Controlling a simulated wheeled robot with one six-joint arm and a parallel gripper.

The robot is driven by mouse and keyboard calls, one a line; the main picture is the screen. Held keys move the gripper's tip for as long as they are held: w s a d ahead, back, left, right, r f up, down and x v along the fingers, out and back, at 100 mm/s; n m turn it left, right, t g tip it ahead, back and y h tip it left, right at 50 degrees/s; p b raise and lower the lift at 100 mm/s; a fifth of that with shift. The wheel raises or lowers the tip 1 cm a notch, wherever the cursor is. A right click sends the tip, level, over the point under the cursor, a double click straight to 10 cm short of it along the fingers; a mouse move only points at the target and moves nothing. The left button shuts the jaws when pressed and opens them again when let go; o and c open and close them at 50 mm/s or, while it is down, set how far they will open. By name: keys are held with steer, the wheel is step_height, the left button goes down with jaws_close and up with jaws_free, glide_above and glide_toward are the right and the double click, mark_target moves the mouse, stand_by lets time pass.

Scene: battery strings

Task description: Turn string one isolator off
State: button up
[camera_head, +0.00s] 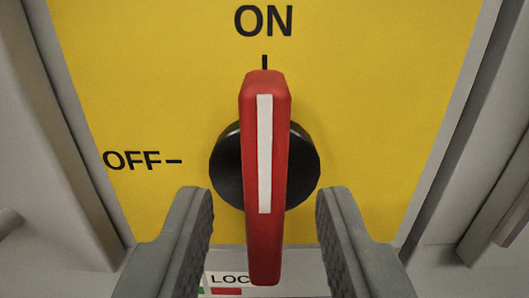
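The isolator's red handle (265,240) stands upright in the picture, with its white stripe in line with the ON mark (263,20) above. Its round black hub (227,168) shows on both sides behind it. The OFF mark (132,160) is to the left of the hub. My gripper (264,220) is open, with one grey finger on each side of the handle's lower part. A gap shows between each finger and the handle. I cannot tell how deep the fingers reach. No string number is readable.
The yellow plate (370,90) lies behind the handle, with grey panel edges sloping on both sides. A label reading "LOC" (228,280), with a red patch, is partly hidden below by the handle. A grey rounded part (10,220) is at the far left.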

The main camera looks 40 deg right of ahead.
steer(key=shift+w+d, duration=0.4)
steer(key=shift+w, duration=0.2)
steer(key=shift+c, duration=0.3)
jaws_close()
